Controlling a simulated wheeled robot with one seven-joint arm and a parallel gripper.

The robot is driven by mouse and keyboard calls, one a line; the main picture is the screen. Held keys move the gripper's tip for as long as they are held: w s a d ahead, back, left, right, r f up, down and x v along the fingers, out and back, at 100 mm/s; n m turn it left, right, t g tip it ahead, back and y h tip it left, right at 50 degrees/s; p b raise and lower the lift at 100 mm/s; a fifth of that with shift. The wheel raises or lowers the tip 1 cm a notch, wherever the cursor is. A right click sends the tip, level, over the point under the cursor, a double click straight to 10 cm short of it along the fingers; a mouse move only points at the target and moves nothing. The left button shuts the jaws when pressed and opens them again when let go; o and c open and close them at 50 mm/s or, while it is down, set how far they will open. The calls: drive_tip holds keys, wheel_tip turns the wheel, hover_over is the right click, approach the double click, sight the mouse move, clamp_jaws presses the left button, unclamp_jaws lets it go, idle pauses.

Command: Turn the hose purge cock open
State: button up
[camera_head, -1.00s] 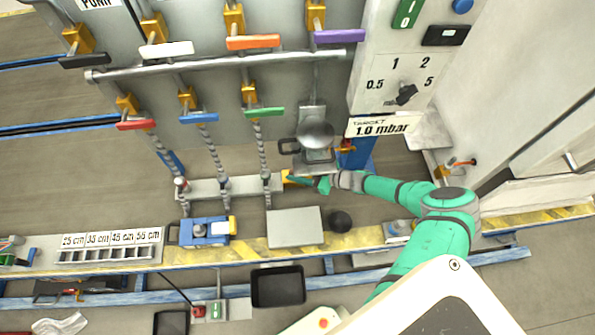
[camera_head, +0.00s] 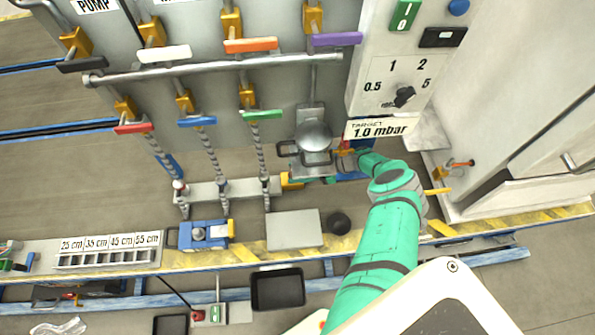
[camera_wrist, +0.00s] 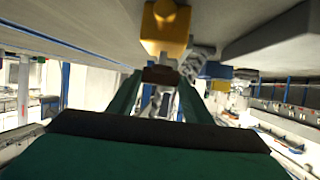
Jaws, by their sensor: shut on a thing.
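In the wrist view, a yellow cock body (camera_wrist: 165,28) sits just above my fingertips, under a pale grey surface. My gripper (camera_wrist: 160,80) has its two green fingers closed on the cock's short dark brown handle (camera_wrist: 158,74). In the head view, a yellow block (camera_head: 291,181) shows at the right end of the grey hose manifold (camera_head: 240,188). My gripper (camera_head: 329,180) is mostly hidden there, low beside the grey flange and my own arm. The handle's exact angle cannot be told.
A domed grey fitting (camera_head: 314,136) stands close above my gripper. The selector panel (camera_head: 395,80) is to the upper right. Spring hoses (camera_head: 210,150) hang left of it. A grey plate (camera_head: 294,228) and dark round knob (camera_head: 339,222) lie on the bench in front.

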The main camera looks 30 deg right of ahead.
drive_tip(key=shift+f, duration=0.1)
idle(0.3)
drive_tip(key=o, duration=1.1)
drive_tip(key=shift+a, duration=0.1)
drive_tip(key=shift+c, duration=0.2)
drive_tip(key=shift+s+m+t+h, duration=0.15)
drive_tip(key=shift+m+t+h, duration=0.15)
drive_tip(key=shift+m+t, duration=0.1)
drive_tip(key=shift+s+a+m+t+h, duration=0.1)
drive_tip(key=shift+m+t+h, duration=0.55)
drive_tip(key=shift+m, duration=0.15)
drive_tip(key=shift+s+a+m+t+h, duration=0.1)
drive_tip(key=shift+m+t+h, duration=0.55)
drive_tip(key=shift+m, duration=0.15)
drive_tip(key=m+h, duration=0.1)
drive_tip(key=m+t+h, duration=0.2)
drive_tip(key=h, duration=0.1)
drive_tip(key=shift+a+m, duration=0.25)
drive_tip(key=shift+m, duration=0.15)
drive_tip(key=shift+s+a+m+t+h, duration=0.15)
drive_tip(key=shift+m+t+h, duration=0.25)
drive_tip(key=shift+m+h, duration=0.95)
drive_tip(key=shift+a+m+h, duration=0.15)
drive_tip(key=shift+m+h, duration=0.6)
drive_tip(key=shift+h, duration=0.2)
